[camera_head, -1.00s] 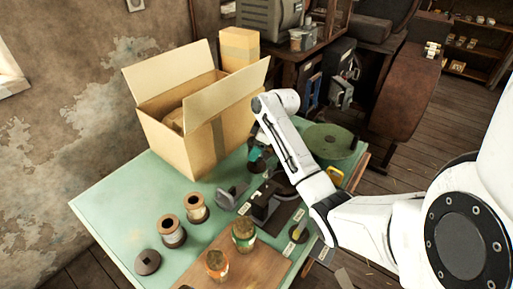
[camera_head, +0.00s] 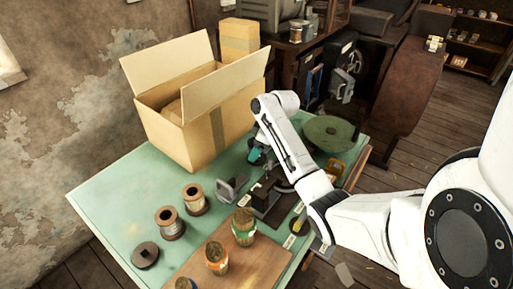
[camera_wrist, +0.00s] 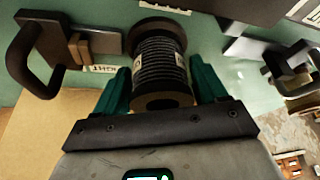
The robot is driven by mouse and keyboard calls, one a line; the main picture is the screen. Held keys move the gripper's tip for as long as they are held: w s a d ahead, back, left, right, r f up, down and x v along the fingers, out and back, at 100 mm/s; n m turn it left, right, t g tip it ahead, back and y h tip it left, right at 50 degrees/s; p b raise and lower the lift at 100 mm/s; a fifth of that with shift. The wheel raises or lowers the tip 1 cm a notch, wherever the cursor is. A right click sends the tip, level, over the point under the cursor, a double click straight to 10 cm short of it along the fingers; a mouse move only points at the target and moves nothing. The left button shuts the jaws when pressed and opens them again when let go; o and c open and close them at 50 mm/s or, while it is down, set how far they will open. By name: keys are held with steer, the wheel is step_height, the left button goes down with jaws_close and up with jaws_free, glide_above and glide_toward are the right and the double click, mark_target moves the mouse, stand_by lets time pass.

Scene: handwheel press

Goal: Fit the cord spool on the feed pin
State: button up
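My gripper (camera_wrist: 162,88) has its teal fingers on both sides of a spool wound with dark cord (camera_wrist: 160,62), seemingly touching it. The spool has a dark far flange and a tan near flange, and carries a small pale label. In the head view my gripper (camera_head: 257,154) is low over the green table, behind the dark press-like fixture (camera_head: 268,202); my arm hides most of that area and I cannot make out the held spool there. I cannot tell whether the spool touches the table. I cannot pick out the feed pin.
Two paler spools (camera_head: 170,223) (camera_head: 194,199) and a dark disc (camera_head: 145,256) stand at the table's left. Several jars (camera_head: 243,228) stand on a brown board (camera_head: 248,265). An open cardboard box (camera_head: 185,135) fills the back.

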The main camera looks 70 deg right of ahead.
steer(key=o, duration=0.3)
steer(key=shift+o, duration=0.2)
steer(key=v, duration=1)
steer(key=shift+s+r+b, duration=0.2)
steer(key=shift+r+b, duration=0.15)
steer(key=shift+b, duration=0.1)
step_height(320, 180, up, 8)
steer(key=p, duration=0.7)
steer(key=shift+p, duration=0.35)
steer(key=shift+d, duration=0.1)
